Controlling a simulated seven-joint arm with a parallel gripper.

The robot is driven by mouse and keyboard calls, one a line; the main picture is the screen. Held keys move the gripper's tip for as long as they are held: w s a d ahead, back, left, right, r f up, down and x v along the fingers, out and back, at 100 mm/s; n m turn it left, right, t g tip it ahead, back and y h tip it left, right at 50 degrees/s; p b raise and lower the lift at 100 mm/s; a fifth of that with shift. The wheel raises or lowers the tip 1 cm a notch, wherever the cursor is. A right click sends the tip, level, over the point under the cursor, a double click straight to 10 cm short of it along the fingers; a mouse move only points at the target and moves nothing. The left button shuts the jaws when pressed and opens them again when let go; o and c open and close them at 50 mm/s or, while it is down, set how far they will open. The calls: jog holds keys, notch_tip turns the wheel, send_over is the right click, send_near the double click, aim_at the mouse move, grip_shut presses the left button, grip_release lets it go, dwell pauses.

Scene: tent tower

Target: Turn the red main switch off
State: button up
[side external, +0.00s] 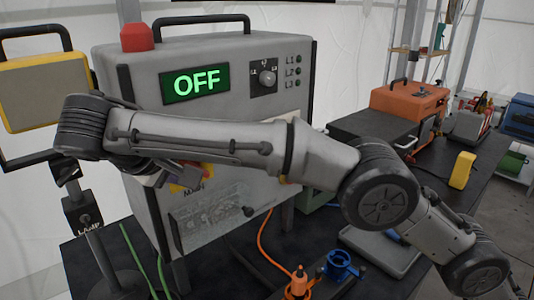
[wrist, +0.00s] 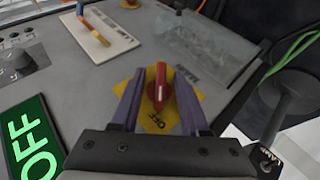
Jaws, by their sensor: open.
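The red main switch (wrist: 158,88) is a narrow handle on a yellow plate (wrist: 171,122) marked "OFF" on the grey cabinet. In the wrist view its handle runs roughly up and down the picture. My gripper (wrist: 159,82) is open, with one finger on each side of the handle; gaps show between fingers and handle. In the side view my gripper (side external: 178,174) is at the cabinet front, covering most of the switch; a bit of the yellow plate (side external: 206,172) shows. The green display (side external: 195,83) reads "OFF"; it also shows in the wrist view (wrist: 34,140).
A white panel with a blue-and-yellow lever (wrist: 93,25) is near the switch. A lamp stand (side external: 82,215) stands close at left. Orange and blue connectors (side external: 340,266) lie in front.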

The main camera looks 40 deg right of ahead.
jog(key=y, duration=0.2)
jog(key=m+y, duration=0.1)
jog(key=shift+d+r, duration=0.15)
jog(key=shift+d, duration=0.1)
jog(key=y, duration=0.3)
jog(key=shift+m+y, duration=0.3)
jog(key=y, duration=0.3)
jog(key=m+y, duration=0.1)
jog(key=y, duration=0.2)
jog(key=shift+d+m+y, duration=0.2)
jog(key=shift+m+y, duration=0.1)
jog(key=shift+y, duration=0.1)
jog(key=d+f+v, duration=0.1)
jog(key=d+v, duration=0.1)
jog(key=v, duration=1.6)
jog(key=s+d+f, duration=0.4)
jog(key=s+d, duration=0.1)
jog(key=s, duration=0.2)
jog(key=s+d+f+m+t+h, duration=0.1)
jog(key=s+d+f, duration=0.4)
jog(key=s, duration=0.2)
jog(key=shift+s+d+t+h, duration=0.3)
jog(key=shift+d, duration=0.1)
